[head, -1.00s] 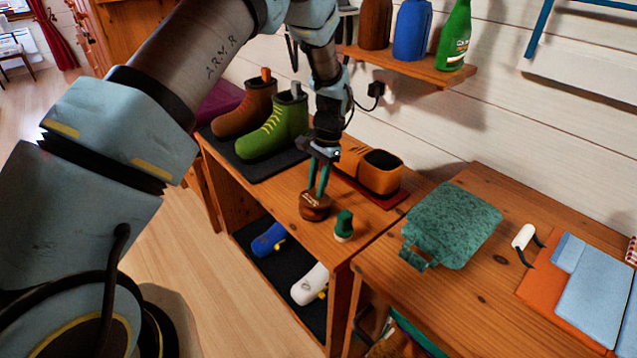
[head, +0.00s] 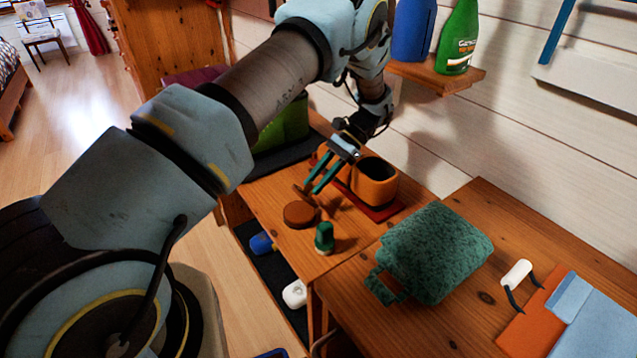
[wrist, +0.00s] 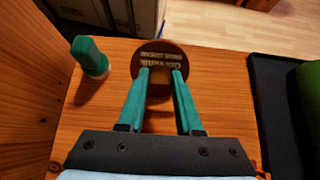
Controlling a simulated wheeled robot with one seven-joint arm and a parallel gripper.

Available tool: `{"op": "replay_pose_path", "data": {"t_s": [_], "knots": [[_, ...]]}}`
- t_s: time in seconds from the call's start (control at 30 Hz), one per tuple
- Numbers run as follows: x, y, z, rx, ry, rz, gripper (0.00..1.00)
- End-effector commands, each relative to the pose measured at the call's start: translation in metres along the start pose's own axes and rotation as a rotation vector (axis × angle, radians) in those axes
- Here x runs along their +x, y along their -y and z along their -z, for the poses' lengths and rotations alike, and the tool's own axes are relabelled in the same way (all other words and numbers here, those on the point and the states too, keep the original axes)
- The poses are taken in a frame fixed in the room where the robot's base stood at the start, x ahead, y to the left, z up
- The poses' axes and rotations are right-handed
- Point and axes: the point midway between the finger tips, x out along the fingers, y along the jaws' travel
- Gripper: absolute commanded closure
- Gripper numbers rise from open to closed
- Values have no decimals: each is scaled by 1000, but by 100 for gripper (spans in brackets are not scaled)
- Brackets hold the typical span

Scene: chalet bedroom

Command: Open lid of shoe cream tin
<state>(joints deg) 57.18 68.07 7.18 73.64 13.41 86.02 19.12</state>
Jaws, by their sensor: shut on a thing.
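The shoe cream tin (head: 300,215) is a low round brown tin on the wooden bench top. Its lid (head: 305,195) shows as a thin brown edge, tilted up over the tin. In the wrist view the lid (wrist: 158,58) is a dark brown disc with pale lettering, and a small yellowish part shows between the fingers. My gripper (head: 314,190) has two green fingers, slanting down from the upper right, shut on the lid at its near edge. It also shows in the wrist view (wrist: 160,78). The wrist view does not show the tin's inside.
A green-capped bottle (head: 324,238) stands just right of the tin. A green textured bag (head: 435,255) lies on the right table.

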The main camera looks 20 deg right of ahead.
Motion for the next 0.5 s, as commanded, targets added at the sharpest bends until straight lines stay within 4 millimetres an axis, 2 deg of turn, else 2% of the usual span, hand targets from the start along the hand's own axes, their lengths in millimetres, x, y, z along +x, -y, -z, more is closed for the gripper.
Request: {"op": "replay_pose_path", "data": {"t_s": [0.5], "knots": [[0,-1,1,2,33,0,100]]}}
